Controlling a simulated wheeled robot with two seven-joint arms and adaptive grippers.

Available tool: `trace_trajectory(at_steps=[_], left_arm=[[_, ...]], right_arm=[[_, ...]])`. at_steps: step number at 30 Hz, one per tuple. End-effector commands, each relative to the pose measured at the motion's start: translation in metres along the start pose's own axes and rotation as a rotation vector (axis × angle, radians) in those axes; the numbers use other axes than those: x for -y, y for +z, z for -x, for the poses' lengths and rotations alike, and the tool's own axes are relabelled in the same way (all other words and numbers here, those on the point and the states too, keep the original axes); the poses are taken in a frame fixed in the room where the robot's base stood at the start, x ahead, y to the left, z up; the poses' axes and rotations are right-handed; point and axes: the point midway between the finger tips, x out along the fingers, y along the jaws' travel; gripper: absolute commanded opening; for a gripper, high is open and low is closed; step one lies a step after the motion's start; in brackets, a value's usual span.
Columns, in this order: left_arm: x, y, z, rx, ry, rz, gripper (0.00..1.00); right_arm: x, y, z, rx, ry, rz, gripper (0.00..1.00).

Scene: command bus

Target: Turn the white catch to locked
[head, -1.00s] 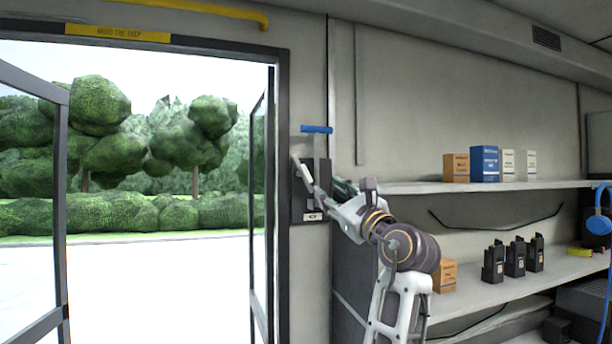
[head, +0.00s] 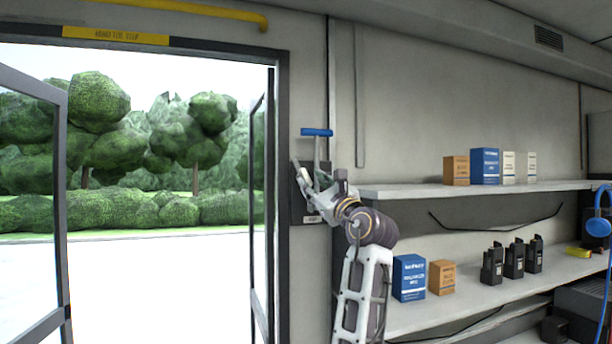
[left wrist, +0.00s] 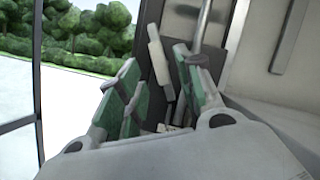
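The white catch (head: 299,170) is a slim pale bar on a dark wall panel (head: 298,207) beside the door frame. In the left wrist view the catch (left wrist: 159,56) stands nearly upright, leaning slightly, and shows between my fingers. My left gripper (head: 314,181) is in front of the panel and partly hides it. In the left wrist view the gripper (left wrist: 157,66) is open, with its green-padded fingers on either side of the catch; I cannot tell whether they touch it. The panel's label is mostly hidden. My right gripper is not in view.
A blue T-handle (head: 317,132) on a grey shaft rises just above my left gripper, close to its right finger. The open doorway with a dark frame (head: 281,130) lies left. Shelves (head: 470,189) with boxes and black radios (head: 514,260) stand right.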

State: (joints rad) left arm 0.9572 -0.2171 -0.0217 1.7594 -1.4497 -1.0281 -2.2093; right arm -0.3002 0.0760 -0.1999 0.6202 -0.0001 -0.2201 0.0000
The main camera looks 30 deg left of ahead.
Motion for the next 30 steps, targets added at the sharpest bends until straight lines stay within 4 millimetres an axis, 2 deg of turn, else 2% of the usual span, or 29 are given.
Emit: trace_trajectory(at_steps=[6,12,25,30], left_arm=[[0.001,0.002,-0.029,0.001,0.0,0.001,0.36],[0.001,0.001,-0.046,0.0,0.0,0.0,0.36],[0.0,0.0,-0.051,0.0,-0.001,0.0,0.36],[0.0,0.0,-0.051,0.0,-0.001,0.0,0.15]], right_arm=[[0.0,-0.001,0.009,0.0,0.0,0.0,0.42],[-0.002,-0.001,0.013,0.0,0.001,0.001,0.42],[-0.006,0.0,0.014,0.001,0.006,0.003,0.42],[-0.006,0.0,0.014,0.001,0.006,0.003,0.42]])
